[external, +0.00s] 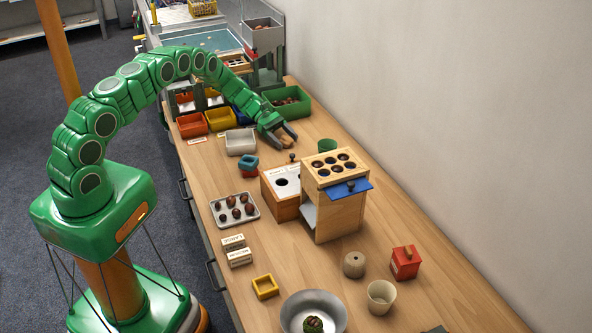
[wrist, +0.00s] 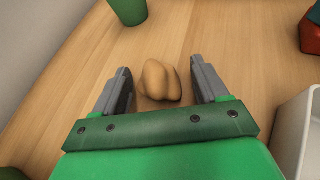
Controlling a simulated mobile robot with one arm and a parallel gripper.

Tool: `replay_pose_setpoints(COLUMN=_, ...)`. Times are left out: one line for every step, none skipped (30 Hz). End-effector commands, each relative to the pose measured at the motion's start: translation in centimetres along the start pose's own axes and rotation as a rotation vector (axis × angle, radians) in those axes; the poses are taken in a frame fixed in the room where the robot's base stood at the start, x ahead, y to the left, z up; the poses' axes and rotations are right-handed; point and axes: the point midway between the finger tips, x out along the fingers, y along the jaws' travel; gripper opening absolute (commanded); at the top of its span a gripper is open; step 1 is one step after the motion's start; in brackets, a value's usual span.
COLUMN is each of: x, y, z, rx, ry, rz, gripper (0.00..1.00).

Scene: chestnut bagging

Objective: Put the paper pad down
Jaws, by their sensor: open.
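The paper pad (wrist: 160,80) is a crumpled tan lump. In the wrist view it lies on the wooden table between my two spread fingers. There is a visible gap between the pad and each fingertip. My gripper (wrist: 160,85) is open around it. In the external view my gripper (external: 287,139) is low over the table, beyond the wooden boxes, with the tan pad (external: 286,141) partly hidden at its fingers.
A green cup (external: 327,146) stands right of my gripper. A green bin (external: 290,103) is behind it and a white tray (external: 240,141) to its left. Two wooden boxes with holes (external: 335,205) stand nearer. Bare table lies around the pad.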

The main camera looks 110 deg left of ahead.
Motion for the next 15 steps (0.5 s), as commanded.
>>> replay_pose_setpoints(x=0.0, y=0.0, z=0.0, rx=0.000, ry=0.000, rz=0.000, gripper=0.73)
replay_pose_setpoints(x=-0.1, y=0.0, z=0.1, rx=0.000, ry=0.000, rz=0.000, gripper=0.73)
replay_pose_setpoints(x=-0.1, y=0.0, z=0.1, rx=0.000, ry=0.000, rz=0.001, gripper=0.73)
replay_pose_setpoints(x=-0.2, y=0.0, z=0.2, rx=0.000, ry=0.000, rz=0.001, gripper=0.73)
replay_pose_setpoints(x=-0.3, y=0.0, z=0.2, rx=0.000, ry=0.000, rz=0.001, gripper=0.73)
replay_pose_setpoints(x=-0.7, y=0.1, z=0.2, rx=0.001, ry=0.000, rz=0.001, gripper=0.73)
replay_pose_setpoints(x=-0.9, y=0.1, z=0.2, rx=0.002, ry=-0.001, rz=0.001, gripper=0.73)
replay_pose_setpoints(x=-1.3, y=0.1, z=0.3, rx=0.002, ry=-0.001, rz=0.000, gripper=0.73)
replay_pose_setpoints(x=-1.8, y=0.1, z=0.3, rx=0.002, ry=0.000, rz=0.000, gripper=0.73)
replay_pose_setpoints(x=-2.3, y=0.1, z=0.3, rx=0.002, ry=0.000, rz=0.002, gripper=0.73)
replay_pose_setpoints(x=-2.7, y=0.1, z=0.2, rx=0.002, ry=0.000, rz=0.003, gripper=0.73)
replay_pose_setpoints(x=-3.4, y=0.1, z=0.2, rx=0.002, ry=0.001, rz=0.002, gripper=0.73)
replay_pose_setpoints(x=-3.9, y=0.1, z=0.2, rx=0.002, ry=0.002, rz=0.003, gripper=0.73)
replay_pose_setpoints(x=-4.4, y=0.2, z=0.2, rx=0.002, ry=0.002, rz=0.004, gripper=0.73)
replay_pose_setpoints(x=-5.1, y=0.1, z=0.2, rx=0.001, ry=0.002, rz=0.004, gripper=0.73)
